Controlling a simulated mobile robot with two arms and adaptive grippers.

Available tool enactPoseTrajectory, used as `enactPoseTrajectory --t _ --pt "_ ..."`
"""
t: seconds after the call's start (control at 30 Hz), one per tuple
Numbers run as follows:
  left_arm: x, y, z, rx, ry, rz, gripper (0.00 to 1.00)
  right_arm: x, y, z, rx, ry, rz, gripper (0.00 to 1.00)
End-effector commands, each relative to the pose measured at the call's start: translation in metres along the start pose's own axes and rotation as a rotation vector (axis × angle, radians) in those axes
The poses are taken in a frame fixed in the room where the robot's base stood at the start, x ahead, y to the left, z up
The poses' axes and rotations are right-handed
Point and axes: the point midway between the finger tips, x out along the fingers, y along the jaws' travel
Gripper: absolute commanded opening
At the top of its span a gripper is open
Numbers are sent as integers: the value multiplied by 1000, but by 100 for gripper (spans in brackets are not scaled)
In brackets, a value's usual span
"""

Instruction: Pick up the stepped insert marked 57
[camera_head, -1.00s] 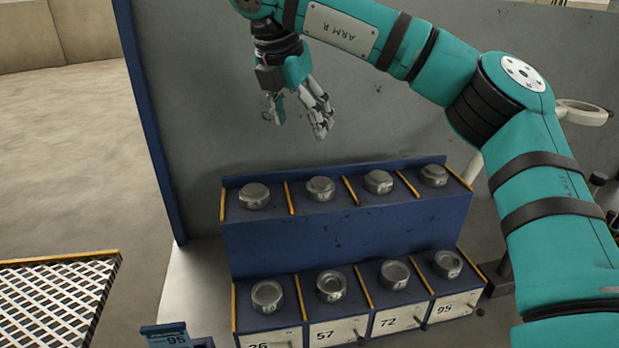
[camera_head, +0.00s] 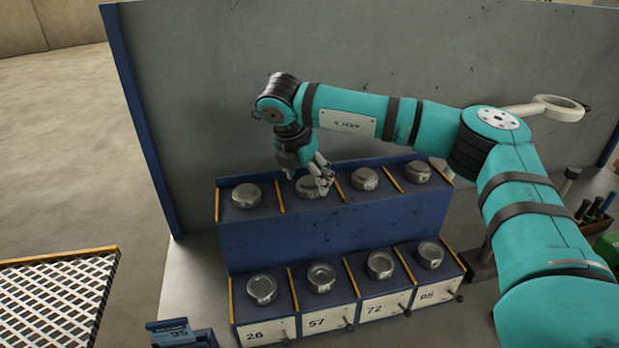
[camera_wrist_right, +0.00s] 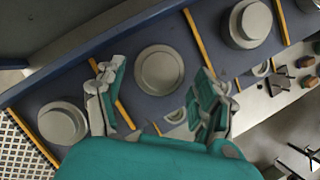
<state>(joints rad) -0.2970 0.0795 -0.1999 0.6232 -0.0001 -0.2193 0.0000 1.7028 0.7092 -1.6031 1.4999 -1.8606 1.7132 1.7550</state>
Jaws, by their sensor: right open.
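The label 57 (camera_head: 317,324) is on the front of the second lower bay of the blue rack. A round grey stepped insert (camera_head: 321,277) sits in that bay. Another insert (camera_head: 306,187) sits in the second upper bay, partly hidden by my right gripper (camera_head: 320,180). Marks on the inserts are too small to read. The gripper points down at this upper insert. In the wrist view, its open fingers stand apart with the insert (camera_wrist_right: 159,70) between them in the picture; contact cannot be told. My left gripper is not in view.
The two-level rack (camera_head: 330,240) has orange dividers and inserts in neighbouring bays, close on both sides. A grey panel (camera_head: 200,100) stands behind. A blue holder tagged 95 (camera_head: 180,333) and a white mesh tray (camera_head: 50,300) are at lower left.

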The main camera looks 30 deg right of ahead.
Motion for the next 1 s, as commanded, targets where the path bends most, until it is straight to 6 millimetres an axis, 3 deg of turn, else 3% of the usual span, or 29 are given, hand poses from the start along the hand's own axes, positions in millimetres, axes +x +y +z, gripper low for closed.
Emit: enactPoseTrajectory --t 0.17,0.4,0.9,1.0 --pt "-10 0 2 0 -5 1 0 16 0 1 3 0 0 70" --pt "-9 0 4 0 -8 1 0 18 0 1 3 0 1 69" --pt "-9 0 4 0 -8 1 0 18 0 1 3 0 1 4" --pt "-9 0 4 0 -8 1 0 16 1 2 4 -2 3 0"
